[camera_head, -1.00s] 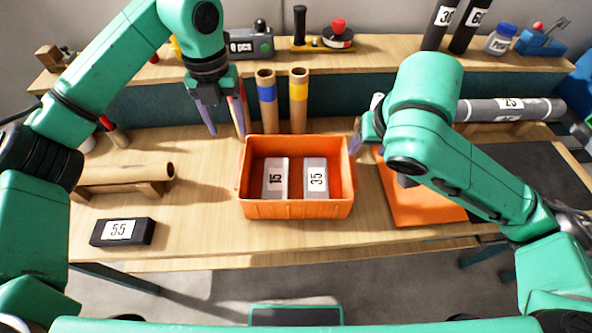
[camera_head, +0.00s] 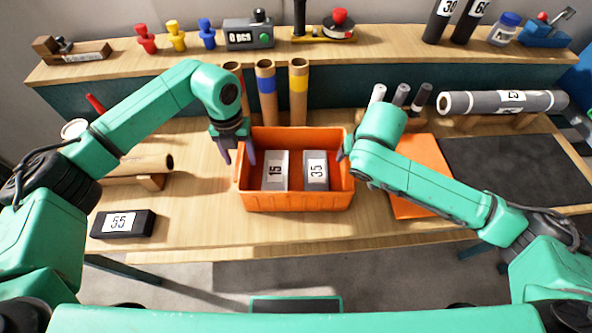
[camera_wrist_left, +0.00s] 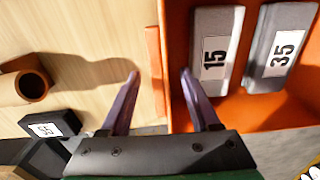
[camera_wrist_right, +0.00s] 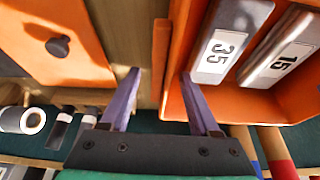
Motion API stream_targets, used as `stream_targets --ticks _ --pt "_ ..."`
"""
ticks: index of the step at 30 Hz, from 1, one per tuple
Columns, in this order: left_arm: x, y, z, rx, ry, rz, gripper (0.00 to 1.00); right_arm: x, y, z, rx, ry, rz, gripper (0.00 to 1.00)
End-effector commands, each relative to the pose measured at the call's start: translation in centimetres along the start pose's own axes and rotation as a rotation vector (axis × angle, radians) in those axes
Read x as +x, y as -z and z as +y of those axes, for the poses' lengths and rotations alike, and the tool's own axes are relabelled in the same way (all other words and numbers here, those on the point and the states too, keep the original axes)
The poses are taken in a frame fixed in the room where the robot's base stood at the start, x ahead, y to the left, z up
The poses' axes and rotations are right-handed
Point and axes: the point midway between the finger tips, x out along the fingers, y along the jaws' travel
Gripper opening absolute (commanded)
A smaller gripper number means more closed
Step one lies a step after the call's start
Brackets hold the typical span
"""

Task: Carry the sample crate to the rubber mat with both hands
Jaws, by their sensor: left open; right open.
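The orange sample crate (camera_head: 297,202) stands on the wooden table in the head view, with two grey blocks labelled 15 (camera_head: 275,171) and 35 (camera_head: 316,171) inside. My left gripper (camera_head: 238,158) is open at the crate's left wall; in the left wrist view its fingers (camera_wrist_left: 160,75) lie on either side of the wall's rim. My right gripper is open at the right wall; in the right wrist view its fingers (camera_wrist_right: 159,75) straddle that rim. In the head view its arm partly hides it. The dark rubber mat (camera_head: 520,170) lies flat at the right.
An orange panel (camera_head: 418,208) lies between crate and mat. A grey roll (camera_head: 480,103) rests on supports behind the mat. Cardboard tubes (camera_head: 299,95) stand behind the crate. A black block labelled 55 (camera_head: 122,223) and a tube on a stand (camera_head: 150,163) are at the left.

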Motion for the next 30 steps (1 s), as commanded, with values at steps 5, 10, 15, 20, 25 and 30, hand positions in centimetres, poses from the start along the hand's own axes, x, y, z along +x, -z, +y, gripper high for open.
stream_targets --ticks 5,10,15,20,25,30 --pt "0.27 -0.02 -0.02 0.001 0.0 -0.001 0.62 0.27 0.01 -0.04 -0.001 0.001 0.001 0.62" --pt "0.25 -0.02 -0.01 0.0 0.0 -0.001 0.43 0.25 0.01 -0.04 0.0 0.001 0.001 0.43" --pt "0.24 -0.02 -0.01 0.0 0.0 -0.001 0.0 0.23 0.01 -0.03 0.0 0.001 0.001 0.0" --pt "0.23 -0.02 -0.01 0.0 0.0 -0.001 0.0 0.22 0.02 -0.03 0.0 0.001 0.001 0.0" --pt "0.22 -0.02 0.0 0.0 0.0 -0.001 0.0 0.21 0.02 -0.03 0.0 0.001 0.001 0.0" --pt "0.22 -0.03 0.0 0.0 0.0 -0.001 0.0 0.2 0.03 -0.04 0.0 0.002 0.001 0.0"
